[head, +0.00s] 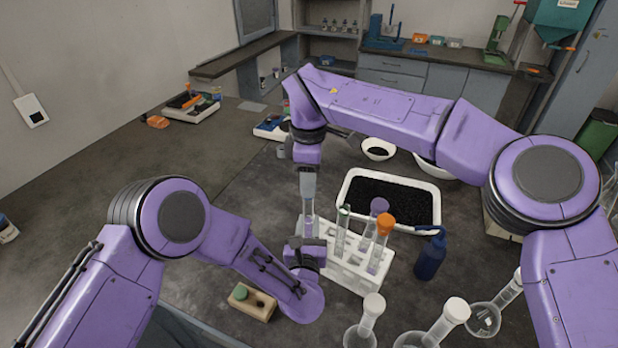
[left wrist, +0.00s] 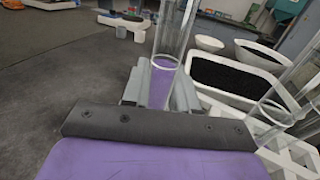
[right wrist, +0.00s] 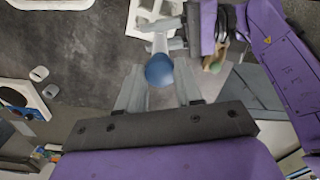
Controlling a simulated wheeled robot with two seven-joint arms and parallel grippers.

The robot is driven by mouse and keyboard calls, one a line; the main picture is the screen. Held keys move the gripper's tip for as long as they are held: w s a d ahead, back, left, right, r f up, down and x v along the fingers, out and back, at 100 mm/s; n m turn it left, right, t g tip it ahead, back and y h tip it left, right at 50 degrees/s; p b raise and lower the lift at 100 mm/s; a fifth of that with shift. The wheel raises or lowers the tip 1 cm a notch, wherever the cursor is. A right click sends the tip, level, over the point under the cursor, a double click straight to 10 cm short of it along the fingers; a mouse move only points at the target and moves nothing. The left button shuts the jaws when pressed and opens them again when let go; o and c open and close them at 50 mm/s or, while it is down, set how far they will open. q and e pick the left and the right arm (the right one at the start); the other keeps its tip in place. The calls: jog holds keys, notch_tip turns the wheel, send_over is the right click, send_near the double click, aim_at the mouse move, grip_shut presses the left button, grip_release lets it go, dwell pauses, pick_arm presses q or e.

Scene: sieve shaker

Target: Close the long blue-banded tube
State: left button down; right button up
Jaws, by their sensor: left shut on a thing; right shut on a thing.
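A long clear tube (head: 308,221) stands upright at the left side of the white rack; it also shows in the left wrist view (left wrist: 172,45). No blue band can be made out on it. My left gripper (head: 308,250) is shut around the tube, low on it. My right gripper (head: 308,185) points down from above, over the tube. In the right wrist view it is shut on a round blue stopper (right wrist: 159,70). The stopper is hidden in the head view. It lines up with the tube's top, but I cannot tell whether they touch.
The white rack (head: 350,275) holds several tubes, one with an orange stopper (head: 384,225) and one with a purple stopper (head: 379,206). A blue bottle (head: 430,255) and several flasks stand right. A wooden block (head: 252,303) with a green stopper lies in front. A tray of black grains (head: 436,190) stands behind.

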jog(key=m, duration=0.2)
jog(key=shift+m, duration=0.3)
jog(key=o, duration=1)
jog(key=shift+r, duration=2.3)
jog(key=shift+c, duration=0.3)
